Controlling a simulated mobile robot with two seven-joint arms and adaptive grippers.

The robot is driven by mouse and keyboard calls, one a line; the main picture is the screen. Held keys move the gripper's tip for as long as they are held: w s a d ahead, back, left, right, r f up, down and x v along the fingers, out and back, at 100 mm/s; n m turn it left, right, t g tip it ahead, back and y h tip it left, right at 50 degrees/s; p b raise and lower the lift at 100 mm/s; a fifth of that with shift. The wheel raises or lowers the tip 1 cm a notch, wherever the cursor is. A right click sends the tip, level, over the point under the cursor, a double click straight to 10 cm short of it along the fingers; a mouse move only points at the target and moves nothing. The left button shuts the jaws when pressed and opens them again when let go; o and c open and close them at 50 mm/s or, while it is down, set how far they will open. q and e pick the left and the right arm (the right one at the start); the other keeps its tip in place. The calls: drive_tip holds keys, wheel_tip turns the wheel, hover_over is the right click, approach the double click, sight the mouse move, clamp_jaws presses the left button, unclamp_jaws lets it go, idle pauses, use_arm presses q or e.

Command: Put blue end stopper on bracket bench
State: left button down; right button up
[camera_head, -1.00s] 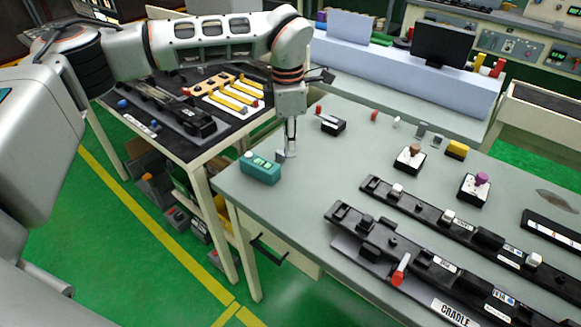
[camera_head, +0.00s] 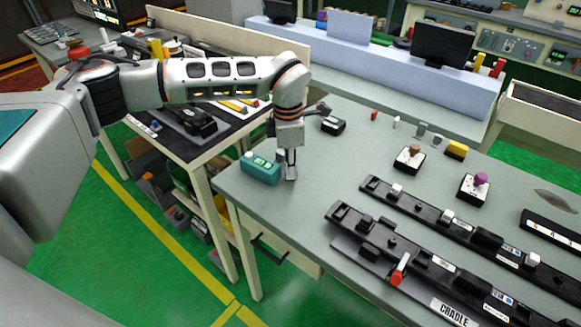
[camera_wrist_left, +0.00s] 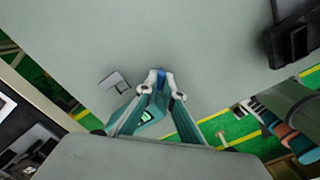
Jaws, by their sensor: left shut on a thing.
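My left gripper (camera_head: 290,172) points down at the left part of the grey-topped bench (camera_head: 330,185), just right of a teal box with a lit display. In the left wrist view its fingertips (camera_wrist_left: 160,82) are shut on a small blue piece, the blue end stopper (camera_wrist_left: 161,75). The fingers cover most of the stopper, and it is too small to make out in the head view. I cannot tell whether it touches the bench top. No label shows which bench is the bracket bench. My right gripper is not in view.
The teal box (camera_head: 260,169) stands close beside the left gripper. Long black rails (camera_head: 430,262), one marked CRADLE, lie at the front right. A black block (camera_head: 334,125) and small stands (camera_head: 410,159) are farther back. The bench middle is clear. A black-topped table (camera_head: 205,146) stands left.

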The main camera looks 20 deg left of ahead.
use_arm(q)
drive_tip(key=c, duration=2.2)
unclamp_jaws()
drive_tip(key=shift+f, duration=0.15)
wheel_tip(320, 180, up, 12)
drive_tip(key=shift+a+r+b, duration=0.15)
drive_tip(key=shift+r+b, duration=0.05)
drive_tip(key=shift+b, duration=0.2)
drive_tip(key=shift+s, duration=0.1)
